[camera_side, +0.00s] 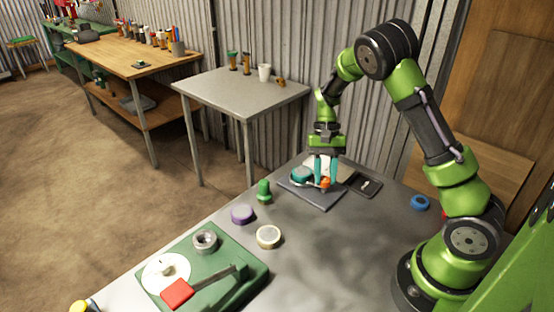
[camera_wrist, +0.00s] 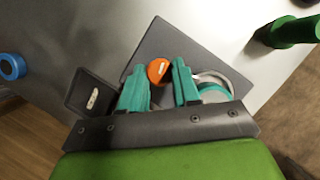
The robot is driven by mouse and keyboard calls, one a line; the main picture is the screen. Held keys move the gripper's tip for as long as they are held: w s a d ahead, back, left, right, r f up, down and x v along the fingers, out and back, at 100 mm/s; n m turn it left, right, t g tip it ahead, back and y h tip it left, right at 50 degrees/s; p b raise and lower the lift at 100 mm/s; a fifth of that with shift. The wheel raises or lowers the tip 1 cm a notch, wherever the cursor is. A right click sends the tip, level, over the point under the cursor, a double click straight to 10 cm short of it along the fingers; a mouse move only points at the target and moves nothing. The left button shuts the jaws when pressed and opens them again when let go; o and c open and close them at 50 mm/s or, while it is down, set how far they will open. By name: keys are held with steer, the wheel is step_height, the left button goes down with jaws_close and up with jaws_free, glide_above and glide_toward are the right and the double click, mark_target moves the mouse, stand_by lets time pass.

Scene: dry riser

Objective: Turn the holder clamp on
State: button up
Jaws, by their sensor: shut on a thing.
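My gripper (camera_side: 325,181) points down over a dark grey plate (camera_side: 318,199) on the near table. Its two teal fingers (camera_wrist: 159,68) are closed around a small round orange knob (camera_wrist: 158,71). The knob also shows in the side view (camera_side: 324,184), low between the fingertips. Beside the knob on the plate is a round teal part with a pale rim (camera_wrist: 214,90), partly hidden by a finger. It also shows in the side view (camera_side: 301,175). The orange knob appears to be the holder clamp's handle, but no label shows.
A black box with a pale switch (camera_wrist: 92,98) lies next to the plate. A green cylinder (camera_side: 264,192), purple disc (camera_side: 242,214), cream ring (camera_side: 268,237) and blue ring (camera_side: 420,202) stand apart on the table. A green base with a red block (camera_side: 177,293) is at front left.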

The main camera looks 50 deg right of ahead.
steer(key=m+t, duration=0.1)
steer(key=m, duration=0.2)
steer(key=shift+y, duration=0.4)
steer(key=o, duration=1.1)
steer(key=shift+c, duration=0.2)
steer(key=v, duration=1.7)
steer(key=shift+s+d, duration=0.1)
steer(key=shift+d, duration=0.05)
